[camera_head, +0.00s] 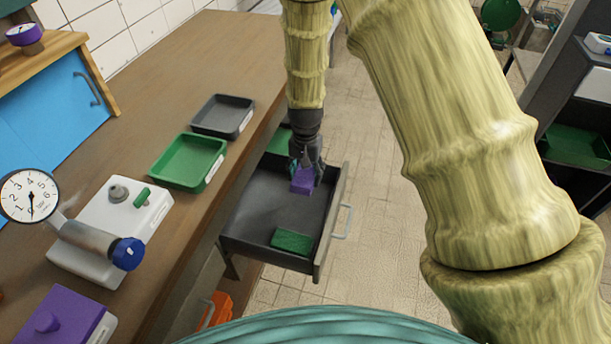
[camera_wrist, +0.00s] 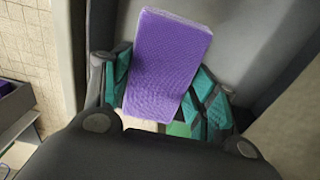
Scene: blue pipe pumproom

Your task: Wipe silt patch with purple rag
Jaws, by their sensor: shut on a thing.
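My gripper (camera_head: 306,166) points down into the open dark drawer (camera_head: 262,203) and is shut on the purple rag (camera_head: 302,183). In the wrist view the purple rag (camera_wrist: 168,62) is a flat, slightly tilted block between the teal finger pads. I cannot tell whether the rag touches the drawer floor or is a little above it. I cannot make out a silt patch in either view.
A green rag-like block (camera_head: 292,241) lies near the drawer's front corner. The wooden counter (camera_head: 228,55) beside the drawer carries a green tray (camera_head: 188,163), a grey tray (camera_head: 223,116) and a white box (camera_head: 110,225). Tiled floor right of the drawer looks clear.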

